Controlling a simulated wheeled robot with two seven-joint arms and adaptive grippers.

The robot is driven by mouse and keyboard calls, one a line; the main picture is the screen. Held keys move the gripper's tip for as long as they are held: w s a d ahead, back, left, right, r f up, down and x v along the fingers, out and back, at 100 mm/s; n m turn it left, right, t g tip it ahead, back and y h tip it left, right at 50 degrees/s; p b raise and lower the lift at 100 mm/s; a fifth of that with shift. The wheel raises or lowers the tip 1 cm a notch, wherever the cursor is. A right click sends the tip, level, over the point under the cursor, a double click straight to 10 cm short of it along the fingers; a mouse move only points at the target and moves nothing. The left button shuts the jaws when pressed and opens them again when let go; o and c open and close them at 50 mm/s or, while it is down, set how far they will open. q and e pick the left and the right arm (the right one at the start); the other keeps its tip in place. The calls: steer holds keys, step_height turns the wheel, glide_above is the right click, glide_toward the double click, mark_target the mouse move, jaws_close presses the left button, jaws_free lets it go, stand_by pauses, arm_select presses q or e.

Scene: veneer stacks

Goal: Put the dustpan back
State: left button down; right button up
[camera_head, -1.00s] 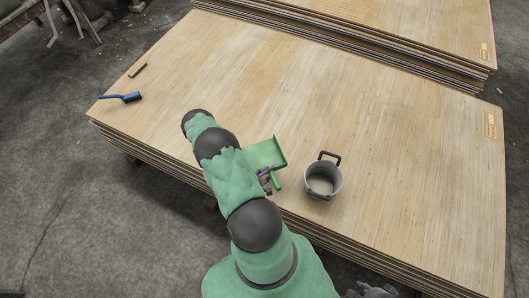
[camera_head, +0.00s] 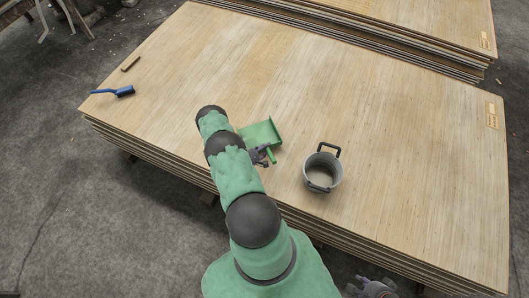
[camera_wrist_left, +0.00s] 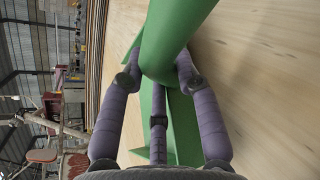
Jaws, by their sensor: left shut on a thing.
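A green dustpan (camera_head: 262,132) is at the middle of the near part of the veneer stack (camera_head: 400,120), just right of my left forearm. My left gripper (camera_head: 262,151) is shut on its handle (camera_head: 271,156). In the left wrist view, the green handle (camera_wrist_left: 165,45) lies between the purple-grey fingers of the gripper (camera_wrist_left: 158,80), with part of the pan behind it. I cannot tell whether the pan touches the wood. My right gripper (camera_head: 374,288) shows only partly at the bottom edge, and its fingers are unclear.
A grey bucket (camera_head: 322,172) with dark handles stands right of the dustpan. A blue brush (camera_head: 114,91) and a small brown block (camera_head: 130,64) lie at the far left. Another veneer stack (camera_head: 400,22) is behind. The right half of the near stack is clear.

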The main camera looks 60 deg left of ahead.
arm_select(q)
step_height(320, 180, down, 2)
steer(key=shift+d+f, duration=0.1)
steer(key=shift+f, duration=0.05)
steer(key=c, duration=0.9)
jaws_free()
steer(key=shift+s, duration=0.1)
steer(key=p+v, duration=0.1)
steer(key=v, duration=1.1)
steer(key=shift+f+p, duration=0.1)
steer(key=shift+p, duration=0.2)
